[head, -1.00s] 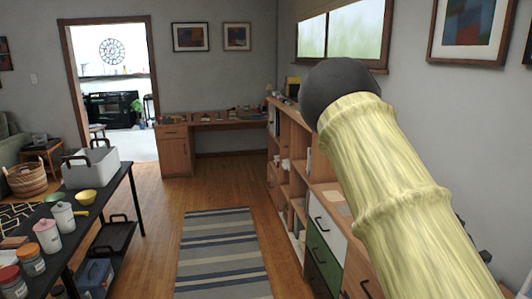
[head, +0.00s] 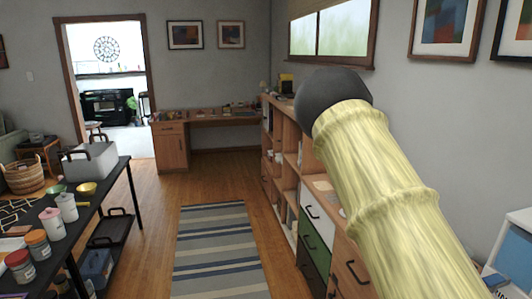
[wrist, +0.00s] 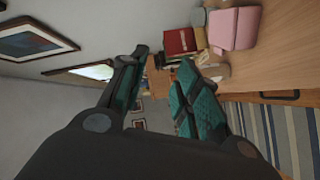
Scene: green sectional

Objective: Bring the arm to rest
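My arm, in a pale yellow-green sleeve with a dark rounded end, reaches up across the right of the head view. My gripper itself is hidden in that view. In the wrist view my gripper (wrist: 163,67) shows two dark fingers with teal pads, spread apart. The gap between them shows only background, and nothing is held. Beyond the fingers lie a red box (wrist: 180,41) and a pink object (wrist: 234,28) on a wooden top.
A low wooden shelf unit (head: 286,165) runs along the right wall. A black table (head: 108,186) with jars and a grey bin (head: 90,162) stands at left. A striped rug (head: 215,250) lies on clear floor between them. A blue-and-white box (head: 512,250) is at far right.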

